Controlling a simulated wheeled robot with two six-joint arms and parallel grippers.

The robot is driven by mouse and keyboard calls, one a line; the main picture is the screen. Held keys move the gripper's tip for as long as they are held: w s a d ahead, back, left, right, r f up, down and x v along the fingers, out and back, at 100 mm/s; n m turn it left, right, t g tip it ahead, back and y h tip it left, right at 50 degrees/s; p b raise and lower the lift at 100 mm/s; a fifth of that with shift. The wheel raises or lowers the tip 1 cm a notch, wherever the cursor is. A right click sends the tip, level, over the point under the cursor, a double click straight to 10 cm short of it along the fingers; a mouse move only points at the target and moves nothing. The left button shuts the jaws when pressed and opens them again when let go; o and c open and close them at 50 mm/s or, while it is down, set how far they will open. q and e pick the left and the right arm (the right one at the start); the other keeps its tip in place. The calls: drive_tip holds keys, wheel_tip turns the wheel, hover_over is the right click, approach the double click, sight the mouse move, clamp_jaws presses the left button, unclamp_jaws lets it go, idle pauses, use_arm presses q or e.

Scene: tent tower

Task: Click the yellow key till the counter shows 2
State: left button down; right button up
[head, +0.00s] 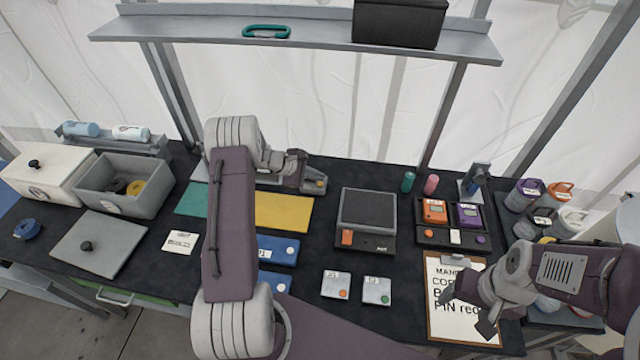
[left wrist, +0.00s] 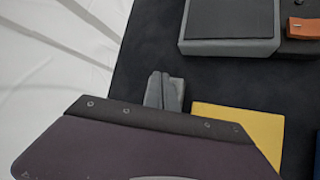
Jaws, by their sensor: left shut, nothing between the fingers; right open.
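A small yellow spot (head: 320,184), perhaps the yellow key, shows at the right end of a low grey bar (head: 240,184) at the back of the table. My left gripper (head: 313,182) is right beside it in the head view; I cannot tell whether they touch. The left wrist view shows its fingers (left wrist: 165,92) shut and empty, with no key visible there. No counter reading is legible; two blue boxes (head: 272,247) carry small labels and pale knobs. My right gripper (head: 466,310) is open and empty over the clipboard (head: 435,265).
A yellow mat (head: 284,213) and green mat (head: 192,199) lie near my left arm. A scale (head: 367,215) with an orange key stands to the right. Two small white boxes (head: 335,284) (head: 376,291) lie in front. A shelf (head: 200,26) spans above the back edge.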

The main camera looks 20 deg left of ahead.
sight(318, 184)
use_arm(q)
drive_tip(key=shift+f+b, duration=0.35)
drive_tip(key=shift+b, duration=0.05)
drive_tip(key=shift+f+b, duration=0.5)
drive_tip(key=shift+b, duration=0.1)
idle(0.6)
drive_tip(key=shift+r, duration=0.15)
drive_tip(key=shift+r+p, duration=0.55)
drive_tip(key=shift+r, duration=0.25)
drive_tip(key=shift+r+p, duration=1.6)
drive_tip(key=shift+r, duration=0.95)
drive_tip(key=shift+d+f, duration=0.1)
